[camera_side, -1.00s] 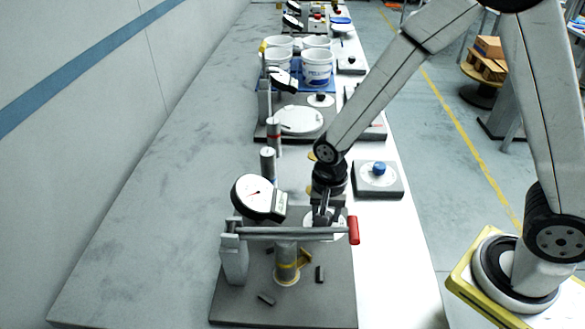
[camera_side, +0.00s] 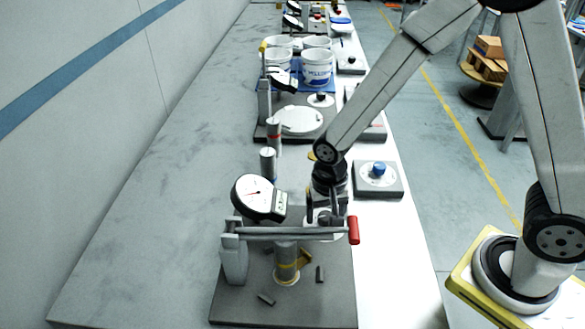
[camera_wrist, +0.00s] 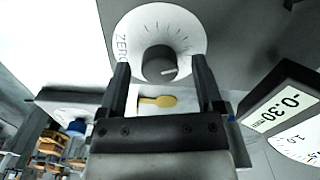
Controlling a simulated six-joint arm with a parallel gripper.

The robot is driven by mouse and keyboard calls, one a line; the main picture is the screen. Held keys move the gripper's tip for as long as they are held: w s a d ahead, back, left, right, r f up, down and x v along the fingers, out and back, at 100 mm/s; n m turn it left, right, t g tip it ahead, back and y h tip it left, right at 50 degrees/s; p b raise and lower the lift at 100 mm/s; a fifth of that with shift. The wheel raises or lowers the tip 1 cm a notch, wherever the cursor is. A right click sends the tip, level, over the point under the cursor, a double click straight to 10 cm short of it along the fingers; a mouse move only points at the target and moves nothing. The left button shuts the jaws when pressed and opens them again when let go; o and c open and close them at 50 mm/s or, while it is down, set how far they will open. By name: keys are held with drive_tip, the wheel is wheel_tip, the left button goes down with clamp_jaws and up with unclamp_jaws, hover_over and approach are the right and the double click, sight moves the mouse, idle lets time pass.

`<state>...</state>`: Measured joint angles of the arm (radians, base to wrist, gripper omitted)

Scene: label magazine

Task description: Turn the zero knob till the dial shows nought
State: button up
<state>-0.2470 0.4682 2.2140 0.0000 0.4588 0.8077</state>
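The zero knob (camera_wrist: 159,64) is a dark round knob with a pale pointer line, on a white scale plate (camera_wrist: 188,30) marked ZERO. My gripper (camera_wrist: 160,66) is open, with a fingertip on each side of the knob and a visible gap at both sides. The digital readout (camera_wrist: 284,107) shows -0.30 mm. Part of the white dial face (camera_wrist: 301,144) shows below it. In the side view the round dial gauge (camera_side: 256,193) has a red needle, and my gripper (camera_side: 325,218) points down at its right. There the knob is largely hidden by my gripper.
A horizontal bar with a red end grip (camera_side: 354,230) crosses in front of my gripper. A post with a yellow band (camera_side: 286,262) and small dark pieces (camera_side: 266,299) are on the grey base (camera_side: 235,306). A blue knob on a block (camera_side: 378,170) stands behind right.

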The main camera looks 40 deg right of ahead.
sight(326, 214)
drive_tip(key=shift+r, duration=0.1)
drive_tip(key=shift+r, duration=3.8)
drive_tip(key=m, duration=0.2)
drive_tip(key=f+m, duration=0.1)
drive_tip(key=m, duration=0.1)
drive_tip(key=shift+d+m, duration=0.1)
drive_tip(key=shift+m, duration=0.2)
drive_tip(key=shift+f, duration=3.8)
clamp_jaws()
